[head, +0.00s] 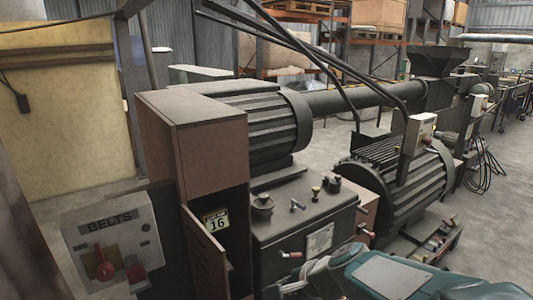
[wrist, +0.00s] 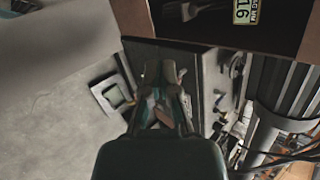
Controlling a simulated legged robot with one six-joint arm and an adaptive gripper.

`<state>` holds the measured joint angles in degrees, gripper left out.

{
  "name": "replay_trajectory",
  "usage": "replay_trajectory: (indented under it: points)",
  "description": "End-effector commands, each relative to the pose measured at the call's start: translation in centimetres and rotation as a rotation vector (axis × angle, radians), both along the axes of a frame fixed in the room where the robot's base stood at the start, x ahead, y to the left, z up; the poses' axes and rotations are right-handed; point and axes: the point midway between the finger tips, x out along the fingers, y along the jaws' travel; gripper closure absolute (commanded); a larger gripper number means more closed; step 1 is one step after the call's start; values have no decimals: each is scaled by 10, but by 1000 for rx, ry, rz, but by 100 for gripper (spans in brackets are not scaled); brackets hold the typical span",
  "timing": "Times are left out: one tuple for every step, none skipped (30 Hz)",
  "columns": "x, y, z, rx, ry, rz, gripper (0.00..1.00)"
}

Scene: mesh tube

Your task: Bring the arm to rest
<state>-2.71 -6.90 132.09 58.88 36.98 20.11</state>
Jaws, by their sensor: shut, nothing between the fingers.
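My arm (head: 395,272), teal with a grey panel, reaches in from the bottom right of the head view. It lies low in front of the dark machine housing. My gripper (wrist: 158,72) shows in the middle of the wrist view, its two fingers shut with nothing between them. In the head view the gripper end is near the bottom edge, partly cut off, and its fingertips are hard to make out. No object is held.
A brown cabinet (head: 205,150) with an open door and a "16" label (head: 216,219) stands left of the arm. A BELTS control box (head: 112,240) is at lower left. The machine housing (head: 300,238) with knobs is close behind. Grey floor (wrist: 50,110) is clear at left in the wrist view.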

Motion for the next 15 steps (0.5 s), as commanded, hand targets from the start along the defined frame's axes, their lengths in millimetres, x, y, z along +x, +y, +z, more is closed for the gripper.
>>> replay_trajectory:
  points:
    - [-16, -5, 10, -71, -49, 76, 100]
    - [-25, -8, 14, -114, -74, 122, 100]
    - [-37, -14, 18, -175, -105, 182, 100]
    - [-46, -19, 20, -222, -127, 227, 100]
    - [-55, -23, 23, -270, -149, 269, 100]
    - [-66, -30, 26, -335, -174, 326, 100]
    - [-75, -35, 28, -384, -194, 368, 100]
    - [-83, -41, 30, -434, -211, 407, 100]
    - [-94, -50, 32, -502, -231, 460, 100]
    - [-103, -56, 33, -555, -245, 499, 100]
    - [-110, -63, 35, -607, -258, 535, 100]
    - [-121, -72, 36, -678, -271, 582, 100]
    - [-128, -78, 38, -729, -279, 615, 100]
    - [-134, -85, 39, -778, -286, 643, 100]
    - [-142, -92, 40, -837, -290, 680, 100]
